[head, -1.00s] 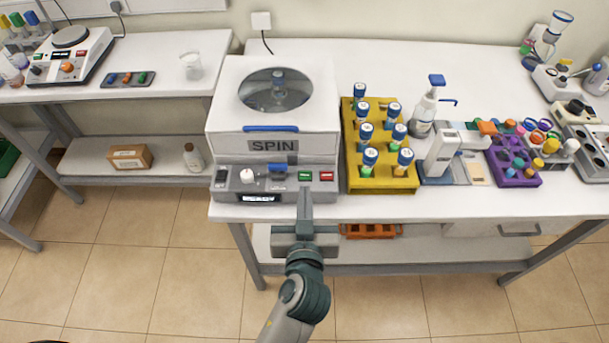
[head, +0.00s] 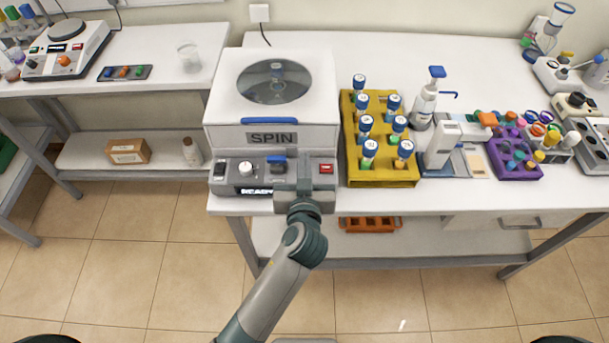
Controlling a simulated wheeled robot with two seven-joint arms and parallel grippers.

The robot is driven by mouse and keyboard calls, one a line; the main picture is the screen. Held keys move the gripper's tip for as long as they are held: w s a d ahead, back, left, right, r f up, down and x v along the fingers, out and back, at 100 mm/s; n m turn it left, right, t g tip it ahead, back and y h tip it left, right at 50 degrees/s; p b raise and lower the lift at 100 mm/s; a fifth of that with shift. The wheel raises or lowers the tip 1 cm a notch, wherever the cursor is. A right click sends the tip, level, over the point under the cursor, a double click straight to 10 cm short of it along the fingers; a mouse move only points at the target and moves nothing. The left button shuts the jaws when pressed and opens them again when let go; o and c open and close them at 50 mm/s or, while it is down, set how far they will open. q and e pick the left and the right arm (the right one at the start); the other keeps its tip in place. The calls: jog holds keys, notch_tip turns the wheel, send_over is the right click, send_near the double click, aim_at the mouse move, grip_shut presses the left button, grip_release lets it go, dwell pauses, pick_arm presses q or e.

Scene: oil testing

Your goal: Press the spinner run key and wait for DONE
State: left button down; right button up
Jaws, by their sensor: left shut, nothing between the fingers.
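The white spinner (head: 222,120), marked SPIN, stands on the bench with its round-windowed lid down. A blue-capped tube (head: 276,72) shows through the window. The grey front panel (head: 222,188) has a white knob (head: 245,168), a blue switch (head: 277,162), a red key (head: 326,168) and a small display (head: 257,191) that appears to read READY. My left gripper (head: 304,163) is shut and empty, its fingers over the panel where the green key is hidden. I cannot tell if it touches or presses that key. My right gripper is not in view.
A yellow rack (head: 382,178) of blue-capped tubes stands close right of the spinner. Beyond it are a pump bottle (head: 424,104) and a purple rack (head: 518,175). A side bench (head: 160,77) stands left. An orange rack (head: 368,224) sits on the lower shelf.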

pick_arm(q)
jog(key=shift+w+f+b, duration=0.2)
jog(key=shift+f+b, duration=0.25)
jog(key=shift+f, duration=0.15)
jog(key=shift+w+f+b, duration=0.2)
jog(key=shift+f+b, duration=0.2)
jog(key=shift+f, duration=0.2)
jog(key=shift+f+b, duration=0.65)
jog(key=shift+f, duration=0.25)
jog(key=shift+s, duration=0.1)
